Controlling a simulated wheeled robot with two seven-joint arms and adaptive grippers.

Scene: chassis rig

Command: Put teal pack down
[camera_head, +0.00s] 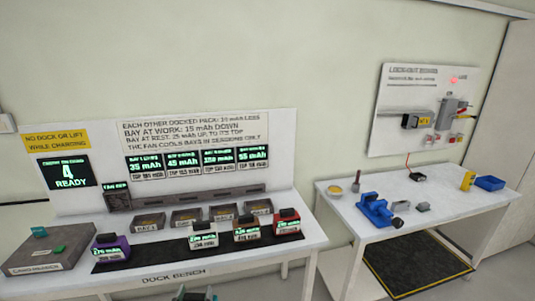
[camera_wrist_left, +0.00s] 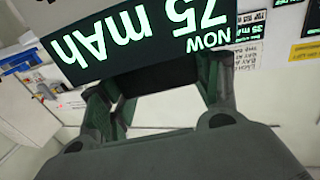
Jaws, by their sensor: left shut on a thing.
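My left gripper (camera_head: 196,294) shows only in part at the bottom edge of the head view, in front of the dock bench. In the left wrist view my left gripper (camera_wrist_left: 158,98) is shut on a pack, which I take to be the teal pack (camera_wrist_left: 140,35). Its dark display faces the camera with upside-down green figures, "75 mAh" and "NOW", cut by the frame edge. The pack's body colour is mostly hidden. My right gripper is not in view.
The dock bench (camera_head: 215,267) holds a grey box (camera_head: 45,257), a purple pack (camera_head: 111,247), several other packs on a dark mat (camera_head: 160,252), and a row of bays (camera_head: 187,217). A white table (camera_head: 335,197) on the right carries a blue vise (camera_head: 376,210).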

